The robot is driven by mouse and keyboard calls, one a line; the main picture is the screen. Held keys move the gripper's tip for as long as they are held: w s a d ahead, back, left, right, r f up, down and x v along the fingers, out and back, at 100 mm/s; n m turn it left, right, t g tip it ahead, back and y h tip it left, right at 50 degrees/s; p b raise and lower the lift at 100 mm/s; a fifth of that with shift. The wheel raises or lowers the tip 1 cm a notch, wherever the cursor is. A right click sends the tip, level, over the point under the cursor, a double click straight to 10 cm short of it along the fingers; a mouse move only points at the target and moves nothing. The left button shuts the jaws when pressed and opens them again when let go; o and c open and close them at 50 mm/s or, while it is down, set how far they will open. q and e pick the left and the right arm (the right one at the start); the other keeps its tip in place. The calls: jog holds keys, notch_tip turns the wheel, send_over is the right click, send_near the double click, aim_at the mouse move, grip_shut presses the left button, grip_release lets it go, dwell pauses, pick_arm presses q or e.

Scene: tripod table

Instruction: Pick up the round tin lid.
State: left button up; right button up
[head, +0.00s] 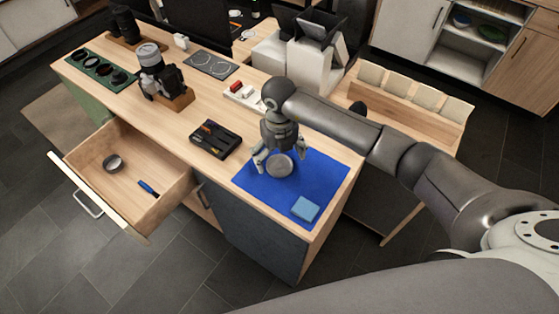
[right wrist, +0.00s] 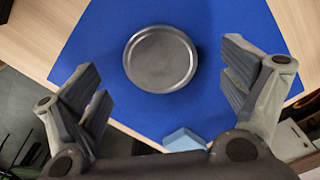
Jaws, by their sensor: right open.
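The round tin lid (head: 280,165) is a grey metal disc with a raised rim, lying flat on a blue mat (head: 330,172) on the wooden tabletop. In the right wrist view the lid (right wrist: 160,59) shows whole, ahead of and between the fingers. My right gripper (head: 277,162) is over the mat at the lid, fingers spread to either side of it. In the right wrist view its two fingers (right wrist: 168,88) stand wide apart with nothing between the tips, and no contact with the lid shows. My left gripper is not in view.
A light blue block (head: 305,209) lies on the mat near its front corner; a black tray (head: 215,139) stands left of the mat. An open drawer (head: 185,189) juts out front left. A camera-like object (head: 160,72) stands further back.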

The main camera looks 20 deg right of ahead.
jog(key=shift+f, duration=0.75)
jog(key=c, duration=0.8)
jog(key=shift+o, duration=0.2)
jog(key=shift+r, duration=0.15)
